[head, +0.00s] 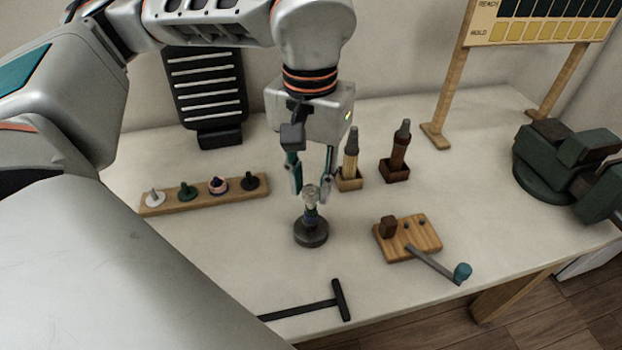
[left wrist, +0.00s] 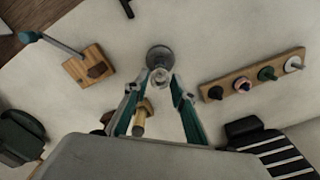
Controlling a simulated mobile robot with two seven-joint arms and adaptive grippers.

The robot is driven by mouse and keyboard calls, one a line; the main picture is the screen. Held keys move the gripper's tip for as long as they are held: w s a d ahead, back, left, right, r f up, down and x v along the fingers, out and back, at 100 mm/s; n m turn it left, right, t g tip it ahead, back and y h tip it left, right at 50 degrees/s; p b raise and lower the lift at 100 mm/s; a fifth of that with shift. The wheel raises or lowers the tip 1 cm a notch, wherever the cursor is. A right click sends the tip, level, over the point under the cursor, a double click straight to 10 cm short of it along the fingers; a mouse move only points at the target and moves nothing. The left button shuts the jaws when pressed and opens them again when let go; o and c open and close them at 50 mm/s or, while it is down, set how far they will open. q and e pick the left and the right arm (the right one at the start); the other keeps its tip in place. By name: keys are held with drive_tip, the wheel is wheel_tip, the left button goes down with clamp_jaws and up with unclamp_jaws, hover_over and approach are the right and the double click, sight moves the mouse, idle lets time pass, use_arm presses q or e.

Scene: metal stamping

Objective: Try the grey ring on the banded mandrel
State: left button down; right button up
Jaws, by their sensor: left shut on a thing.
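The banded mandrel (head: 311,214) stands upright on a dark round base (head: 311,234) in the middle of the table, with a bluish band showing low on its stem. My left gripper (head: 312,188) points down over its top, shut on a small pale grey ring (head: 312,192). The ring is at the mandrel's upper end; I cannot tell whether it is around the tip or just above it. In the left wrist view, the ring (left wrist: 160,75) lies between the fingertips, in line with the round base (left wrist: 159,55). My right gripper is not in view.
A wooden rack (head: 205,196) with several pegs, some carrying coloured rings, stands left. Two upright tools in wooden blocks (head: 350,183) (head: 395,171) stand behind right. A wooden board with a crank (head: 410,240) is right, a black T-handle (head: 341,299) in front, a green vise (head: 560,165) far right.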

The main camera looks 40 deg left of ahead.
use_arm(q)
drive_tip(key=shift+f, duration=0.4)
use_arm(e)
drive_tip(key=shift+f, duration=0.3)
use_arm(q)
drive_tip(key=shift+f, duration=0.15)
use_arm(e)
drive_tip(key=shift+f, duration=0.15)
use_arm(q)
drive_tip(key=shift+f+b, duration=0.35)
drive_tip(key=shift+b, duration=0.05)
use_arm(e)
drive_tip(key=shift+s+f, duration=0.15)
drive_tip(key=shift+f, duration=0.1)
use_arm(q)
drive_tip(key=c, duration=1.6)
unclamp_jaws()
drive_tip(key=shift+r, duration=0.1)
drive_tip(key=shift+c, duration=0.4)
wheel_tip(320, 180, up, 8)
drive_tip(key=p, duration=0.5)
drive_tip(key=shift+f, duration=0.25)
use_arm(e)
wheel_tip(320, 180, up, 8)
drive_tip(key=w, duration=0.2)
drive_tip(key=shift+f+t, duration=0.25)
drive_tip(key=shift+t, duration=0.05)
use_arm(q)
drive_tip(key=shift+f, duration=0.1)
